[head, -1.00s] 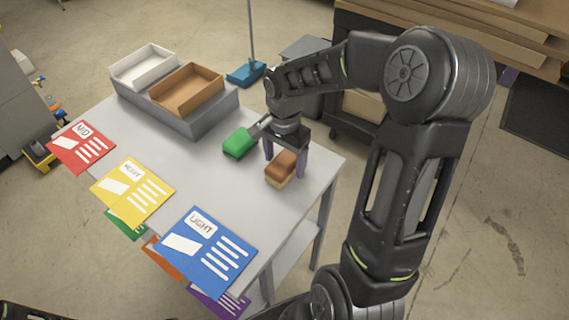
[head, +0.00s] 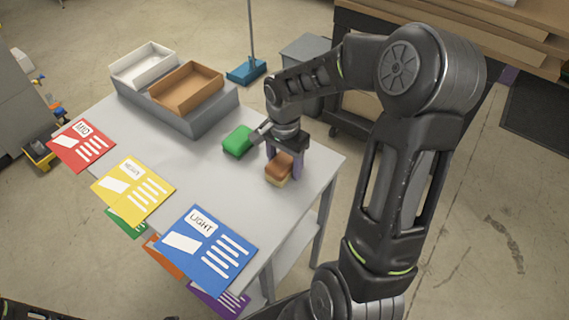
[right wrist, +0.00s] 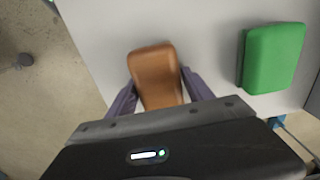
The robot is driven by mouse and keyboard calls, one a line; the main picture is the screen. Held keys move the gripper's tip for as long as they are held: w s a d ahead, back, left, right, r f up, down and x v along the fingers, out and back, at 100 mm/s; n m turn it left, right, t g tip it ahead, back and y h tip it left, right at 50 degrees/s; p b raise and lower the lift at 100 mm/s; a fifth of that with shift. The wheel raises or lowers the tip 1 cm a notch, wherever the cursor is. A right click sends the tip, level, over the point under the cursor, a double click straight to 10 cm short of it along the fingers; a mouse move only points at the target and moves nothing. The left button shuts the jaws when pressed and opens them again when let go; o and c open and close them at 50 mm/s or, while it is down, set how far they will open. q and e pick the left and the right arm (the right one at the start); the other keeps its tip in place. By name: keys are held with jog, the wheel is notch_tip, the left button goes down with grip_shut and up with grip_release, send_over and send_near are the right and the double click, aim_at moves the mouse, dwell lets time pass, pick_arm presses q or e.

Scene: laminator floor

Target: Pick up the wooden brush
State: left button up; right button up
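The wooden brush (head: 278,171), with a brown top and a paler tan underside, lies on the grey table near its right edge. In the right wrist view the brush (right wrist: 154,66) shows its brown top, its near end between my right fingers. My right gripper (head: 284,163) is low over the table, its purple fingers on either side of the brush. In the right wrist view the fingers of this gripper (right wrist: 159,80) are apart and close to the brush's sides; firm contact cannot be told. My left gripper is not in view.
A green block (head: 238,141) lies just left of my right gripper. A white tray (head: 144,66) and a brown tray (head: 187,89) stand on a grey riser at the back. Red (head: 80,147), yellow (head: 132,191) and blue (head: 205,250) cards line the left and front edge.

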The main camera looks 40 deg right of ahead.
grip_shut()
dwell(0.4)
